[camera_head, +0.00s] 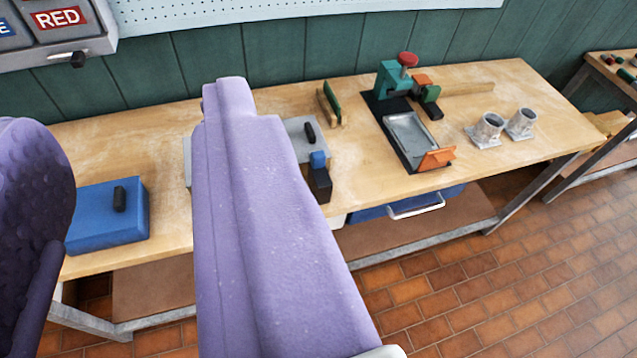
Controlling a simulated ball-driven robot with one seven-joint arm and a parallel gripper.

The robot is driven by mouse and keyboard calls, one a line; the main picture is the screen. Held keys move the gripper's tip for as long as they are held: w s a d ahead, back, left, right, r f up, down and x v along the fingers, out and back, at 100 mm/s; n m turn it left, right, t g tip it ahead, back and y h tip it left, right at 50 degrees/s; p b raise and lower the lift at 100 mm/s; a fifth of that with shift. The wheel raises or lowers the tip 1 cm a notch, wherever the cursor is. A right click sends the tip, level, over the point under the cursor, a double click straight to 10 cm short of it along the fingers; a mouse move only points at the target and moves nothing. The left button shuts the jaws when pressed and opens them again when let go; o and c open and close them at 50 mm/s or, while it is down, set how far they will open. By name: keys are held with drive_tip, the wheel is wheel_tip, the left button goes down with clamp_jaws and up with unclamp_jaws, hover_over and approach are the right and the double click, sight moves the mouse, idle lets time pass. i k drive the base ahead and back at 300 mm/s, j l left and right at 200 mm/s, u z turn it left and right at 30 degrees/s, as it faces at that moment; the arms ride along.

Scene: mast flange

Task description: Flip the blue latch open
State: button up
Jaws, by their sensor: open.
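The blue latch (318,159) is a small blue piece on a dark block (320,183), near the front edge of the workbench. It sits at the front right of a grey plate (296,140) with a black handle (309,133). The plate's middle is hidden behind a purple finger of mine. My gripper (128,110) is open, with one dimpled purple finger at the left edge and the other in the middle of the picture. Nothing shows held between them. The latch appears just right of the middle finger; I cannot tell the distance.
A blue box (90,222) with a black handle stands on the workbench (160,135) at left. To the right are a green clamp (391,80) with a red knob, a grey tray (410,135), an orange bracket (436,158) and two metal flanges (489,128). The tiled floor in front is clear.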

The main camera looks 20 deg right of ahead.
sight(317, 159)
drive_tip(key=i+j, duration=0.15)
drive_tip(key=i, duration=0.4)
drive_tip(key=i+j+z, duration=0.1)
drive_tip(key=i, duration=0.45)
drive_tip(key=i+j, duration=0.2)
drive_tip(key=i, duration=0.35)
